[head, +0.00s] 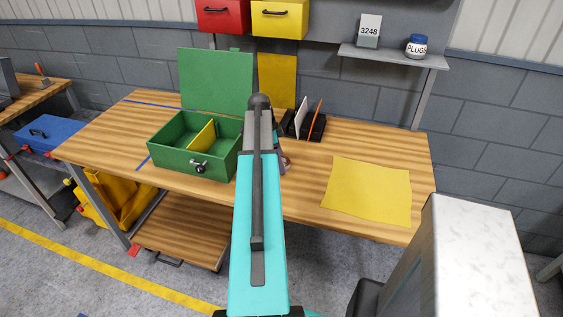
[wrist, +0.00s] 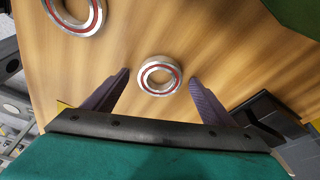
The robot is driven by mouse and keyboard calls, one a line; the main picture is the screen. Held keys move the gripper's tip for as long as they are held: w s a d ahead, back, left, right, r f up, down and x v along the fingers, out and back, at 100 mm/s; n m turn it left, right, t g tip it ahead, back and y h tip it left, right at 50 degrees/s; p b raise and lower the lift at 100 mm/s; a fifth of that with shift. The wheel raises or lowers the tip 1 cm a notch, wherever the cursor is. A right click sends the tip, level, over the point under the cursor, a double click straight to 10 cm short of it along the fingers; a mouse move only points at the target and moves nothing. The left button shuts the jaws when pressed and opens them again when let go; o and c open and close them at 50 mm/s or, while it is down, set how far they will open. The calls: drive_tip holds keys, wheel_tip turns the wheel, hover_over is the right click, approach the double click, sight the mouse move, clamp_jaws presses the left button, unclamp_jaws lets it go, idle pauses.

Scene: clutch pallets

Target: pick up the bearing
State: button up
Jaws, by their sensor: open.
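In the wrist view one bearing (wrist: 160,92), a silver ring with a red band, lies flat on the wooden table, centred between my fingertips. My gripper (wrist: 160,76) is open, with a purple finger on each side of that bearing and a visible gap to each. How far the fingertips are above the table I cannot tell. A second, similar bearing (wrist: 97,18) lies at the upper left, partly cut off by the frame. In the head view my teal arm hides most of the area at the gripper, and neither bearing shows clearly.
The workbench (head: 120,125) carries an open green box (head: 190,170) with a yellow divider, a black rack (head: 316,129) and a yellow sheet (head: 370,190). The black rack (wrist: 270,115) is close to the right finger in the wrist view. Bare wood surrounds the centred bearing.

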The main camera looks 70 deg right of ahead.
drive_tip(key=shift+f, duration=0.15)
idle(0.4)
drive_tip(key=c, duration=1.4)
drive_tip(key=shift+r, duration=0.25)
drive_tip(key=shift+r+b, duration=0.9)
drive_tip(key=shift+r, duration=0.55)
drive_tip(key=w+a+b, duration=0.1)
drive_tip(key=w+a, duration=0.1)
drive_tip(key=a, duration=0.2)
drive_tip(key=w+a+r+b, duration=0.1)
drive_tip(key=w+a, duration=0.1)
drive_tip(key=a, duration=0.2)
drive_tip(key=w+a+b, duration=0.1)
drive_tip(key=a+b, duration=0.1)
drive_tip(key=a, duration=0.3)
drive_tip(key=shift+w+a+r, duration=0.1)
drive_tip(key=shift+w+r, duration=0.05)
drive_tip(key=shift+w, duration=0.25)
drive_tip(key=shift+w+a+r, duration=0.2)
drive_tip(key=shift+w+a, duration=0.2)
drive_tip(key=shift+a, duration=0.3)
